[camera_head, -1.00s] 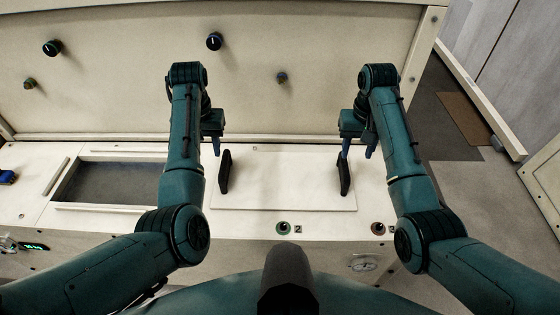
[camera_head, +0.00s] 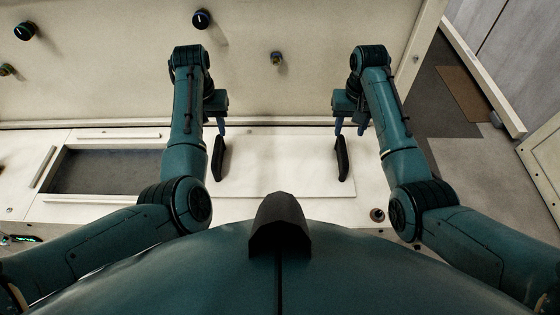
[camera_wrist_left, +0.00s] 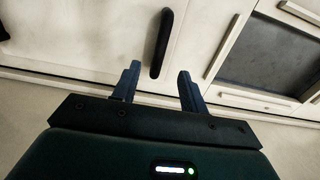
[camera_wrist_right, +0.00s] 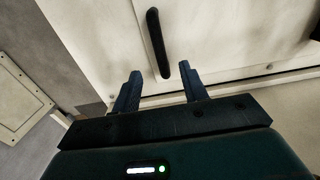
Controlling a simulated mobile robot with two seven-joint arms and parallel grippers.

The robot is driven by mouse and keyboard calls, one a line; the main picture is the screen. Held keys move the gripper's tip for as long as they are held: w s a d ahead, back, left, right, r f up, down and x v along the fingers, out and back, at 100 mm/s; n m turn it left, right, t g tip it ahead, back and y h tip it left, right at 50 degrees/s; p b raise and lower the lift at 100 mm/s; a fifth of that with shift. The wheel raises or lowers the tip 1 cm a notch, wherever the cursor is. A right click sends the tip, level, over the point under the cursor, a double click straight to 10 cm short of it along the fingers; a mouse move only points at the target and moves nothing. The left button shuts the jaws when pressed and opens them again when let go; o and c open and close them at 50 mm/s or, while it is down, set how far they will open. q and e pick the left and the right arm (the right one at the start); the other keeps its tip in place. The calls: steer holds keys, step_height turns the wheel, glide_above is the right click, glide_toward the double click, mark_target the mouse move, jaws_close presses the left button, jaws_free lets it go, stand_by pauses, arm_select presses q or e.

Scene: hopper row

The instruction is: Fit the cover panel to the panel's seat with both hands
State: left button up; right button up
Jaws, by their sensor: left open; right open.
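The cover panel (camera_head: 280,172) is a flat pale plate on the counter, with two upright black bar handles, the left one (camera_head: 218,158) and the right one (camera_head: 342,158). The panel's seat (camera_head: 74,135) appears to be the dark rectangular recess with pale strips around it, to the left of the panel. My left gripper (camera_head: 220,127) is open and empty, just behind the left handle; in the left wrist view that handle (camera_wrist_left: 162,42) lines up between the fingers. My right gripper (camera_head: 350,128) is open and empty near the right handle, which lines up between its fingers in the right wrist view (camera_wrist_right: 157,42).
A pale upright wall with dark knobs (camera_head: 202,19) rises behind the counter. A small round fitting (camera_head: 377,215) is at the counter's front right. Floor and a brown mat (camera_head: 463,93) lie beyond the right end. My left forearm hides part of the recess's right end.

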mark_target(216, 148)
arm_select(q)
step_height(216, 148, down, 9)
steer(key=shift+f, duration=0.2)
arm_select(e)
step_height(216, 148, down, 9)
steer(key=shift+f, duration=0.2)
arm_select(q)
steer(key=shift+c, duration=0.5)
arm_select(e)
steer(key=shift+c, duration=0.5)
arm_select(q)
jaws_close()
arm_select(e)
jaws_close()
arm_select(q)
steer(key=shift+w+r, duration=0.1)
arm_select(e)
steer(key=shift+w+r, duration=0.1)
steer(key=shift+r, duration=0.05)
